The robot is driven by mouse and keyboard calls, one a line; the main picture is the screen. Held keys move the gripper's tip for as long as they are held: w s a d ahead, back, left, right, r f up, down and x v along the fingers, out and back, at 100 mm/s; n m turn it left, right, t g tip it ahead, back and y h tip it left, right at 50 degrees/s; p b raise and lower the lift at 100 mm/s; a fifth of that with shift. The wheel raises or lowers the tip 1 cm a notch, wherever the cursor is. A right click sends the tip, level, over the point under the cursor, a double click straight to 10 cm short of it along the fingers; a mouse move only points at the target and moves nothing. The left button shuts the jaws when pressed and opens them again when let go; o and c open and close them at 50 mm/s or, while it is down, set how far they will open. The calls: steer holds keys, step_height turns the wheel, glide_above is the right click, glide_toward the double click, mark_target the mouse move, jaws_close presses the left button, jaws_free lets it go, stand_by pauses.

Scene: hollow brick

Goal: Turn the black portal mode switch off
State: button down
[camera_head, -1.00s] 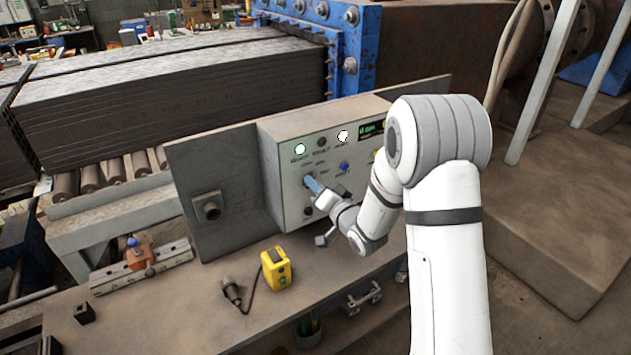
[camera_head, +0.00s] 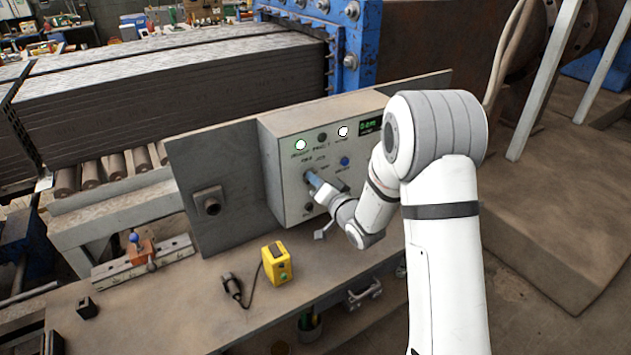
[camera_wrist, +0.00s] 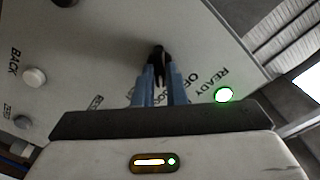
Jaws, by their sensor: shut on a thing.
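The black mode switch (camera_wrist: 158,52) shows in the wrist view as a dark knob on the pale control panel, between my fingertips. My gripper (camera_wrist: 158,76) has two blue fingers closed on its sides. Printed words stand around it, among them one starting "OF", partly covered by a finger. In the head view my gripper (camera_head: 313,182) reaches the left part of the front of the grey control box (camera_head: 275,160). There the switch is hidden behind the fingers, and I cannot tell its exact setting.
The panel carries a lit READY lamp (camera_wrist: 223,95), a blue button (camera_head: 345,161) and a small green display (camera_head: 370,126). A yellow device (camera_head: 277,264) with a cable and black plug (camera_head: 232,287) lies on the bench below. A metal plate (camera_head: 215,180) stands left of the box.

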steer(key=shift+a+r+n+b, duration=0.1)
steer(key=shift+n+b, duration=2.15)
steer(key=shift+b, duration=1.9)
steer(key=shift+a+n+b, duration=0.1)
steer(key=shift+n+b, duration=2.15)
steer(key=shift+b, duration=1.9)
steer(key=c, duration=1.5)
jaws_free()
steer(key=shift+s, duration=0.1)
steer(key=shift+d, duration=0.1)
